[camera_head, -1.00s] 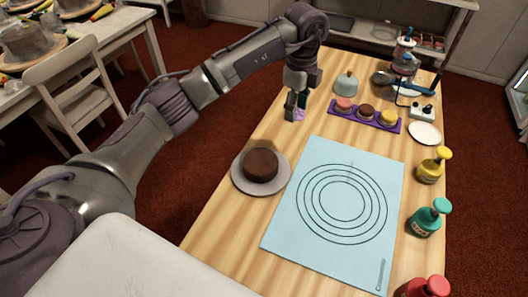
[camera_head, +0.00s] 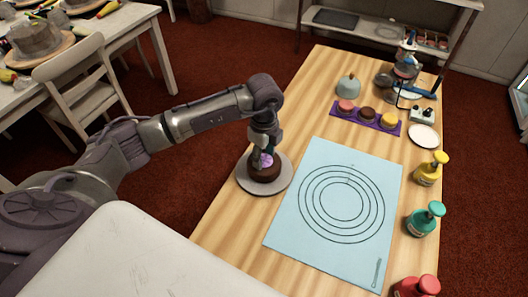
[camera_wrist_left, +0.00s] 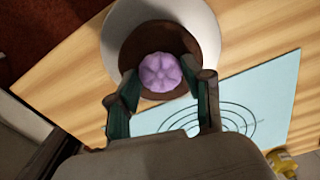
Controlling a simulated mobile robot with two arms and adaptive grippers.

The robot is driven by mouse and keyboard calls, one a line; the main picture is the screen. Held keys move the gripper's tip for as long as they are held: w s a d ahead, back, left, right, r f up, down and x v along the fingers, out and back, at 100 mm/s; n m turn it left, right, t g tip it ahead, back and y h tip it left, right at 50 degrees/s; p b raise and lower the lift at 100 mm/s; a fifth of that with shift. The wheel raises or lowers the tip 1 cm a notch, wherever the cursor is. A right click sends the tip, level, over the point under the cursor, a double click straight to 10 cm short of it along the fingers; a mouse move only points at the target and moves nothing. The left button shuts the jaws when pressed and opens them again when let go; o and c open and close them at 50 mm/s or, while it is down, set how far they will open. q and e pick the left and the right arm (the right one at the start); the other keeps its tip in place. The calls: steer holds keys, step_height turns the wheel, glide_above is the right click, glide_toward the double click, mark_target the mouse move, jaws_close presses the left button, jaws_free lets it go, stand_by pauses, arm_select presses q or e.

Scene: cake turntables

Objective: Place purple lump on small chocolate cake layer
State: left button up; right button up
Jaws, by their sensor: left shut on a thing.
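The purple lump (camera_wrist_left: 161,72) is a small, rounded, lobed piece between the fingertips of my left gripper (camera_wrist_left: 162,88), which is shut on it. In the head view the lump (camera_head: 266,160) shows under the left gripper (camera_head: 265,152), at the top of the small chocolate cake layer (camera_head: 266,174). The dark brown layer (camera_wrist_left: 132,50) is behind the lump in the left wrist view. I cannot tell whether the lump touches the cake. The layer sits on a round grey turntable plate (camera_head: 246,183). My right gripper is not in view.
A blue mat (camera_head: 310,240) with printed circles lies right of the plate. A purple tray (camera_head: 345,116) with three small cakes and a pale dome (camera_head: 347,86) stand farther back. Yellow (camera_head: 429,173), teal (camera_head: 424,220) and red (camera_head: 416,288) bottles line the right edge.

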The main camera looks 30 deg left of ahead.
mark_target(264, 159)
arm_select(q)
steer(key=shift+f, duration=0.1)
steer(key=o, duration=0.9)
steer(key=shift+r, duration=0.55)
step_height(264, 159, up, 11)
steer(key=shift+r+b, duration=0.1)
steer(key=shift+b, duration=0.95)
